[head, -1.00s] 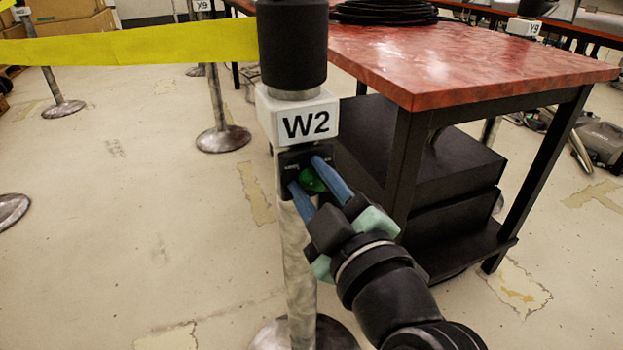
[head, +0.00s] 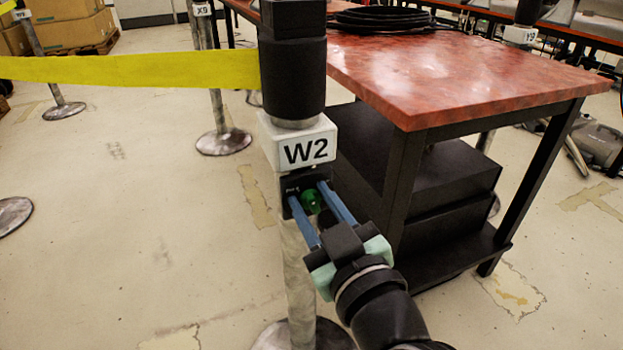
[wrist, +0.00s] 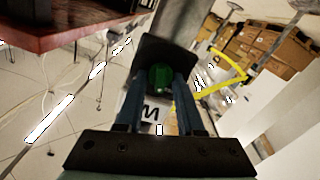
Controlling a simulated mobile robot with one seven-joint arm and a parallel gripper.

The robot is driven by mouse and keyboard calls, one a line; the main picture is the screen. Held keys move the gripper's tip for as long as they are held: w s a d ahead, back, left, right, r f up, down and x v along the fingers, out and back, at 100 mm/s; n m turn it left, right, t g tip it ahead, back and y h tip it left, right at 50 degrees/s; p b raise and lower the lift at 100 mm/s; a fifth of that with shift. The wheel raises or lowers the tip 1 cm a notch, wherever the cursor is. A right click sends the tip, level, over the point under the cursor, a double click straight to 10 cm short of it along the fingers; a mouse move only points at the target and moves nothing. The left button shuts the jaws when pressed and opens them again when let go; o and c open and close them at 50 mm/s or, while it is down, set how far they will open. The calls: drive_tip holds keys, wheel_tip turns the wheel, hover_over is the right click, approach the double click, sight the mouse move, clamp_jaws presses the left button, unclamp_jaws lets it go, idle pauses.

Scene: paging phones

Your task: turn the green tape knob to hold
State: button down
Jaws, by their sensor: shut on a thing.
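The green tape knob (head: 311,201) sits on a black plate (head: 291,186) on the metal post, just below the white W2 label (head: 300,146). My gripper (head: 314,203) reaches it from the lower right, with one blue finger on each side of the knob. It is shut on the knob. In the wrist view the green knob (wrist: 160,78) shows between the ends of the two fingers (wrist: 159,88). The fingers hide the sides of the knob, and its pointer and the plate's markings are too small to read.
A red-topped table (head: 450,75) with black legs stands close on the right, with black boxes (head: 440,185) beneath. A yellow tape (head: 130,70) runs left from the post's black head (head: 292,65). Other posts stand behind on the left.

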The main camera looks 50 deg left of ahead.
drive_tip(key=m+p, duration=0.1)
drive_tip(key=m, duration=0.1)
drive_tip(key=m+p, duration=0.1)
drive_tip(key=p, duration=0.1)
drive_tip(key=shift+w+d+r+m, duration=0.1)
drive_tip(key=shift+r+m, duration=0.05)
drive_tip(key=shift+m, duration=0.25)
drive_tip(key=m+p, duration=0.3)
drive_tip(key=shift+m, duration=0.3)
drive_tip(key=m+p, duration=0.2)
drive_tip(key=m, duration=0.1)
drive_tip(key=shift+w+p, duration=0.1)
drive_tip(key=shift+p, duration=0.25)
drive_tip(key=shift+d+f+m+p, duration=0.1)
drive_tip(key=shift+f+m+p, duration=0.2)
drive_tip(key=shift+m+p, duration=0.55)
drive_tip(key=shift+m, duration=0.35)
drive_tip(key=c, duration=0.9)
unclamp_jaws()
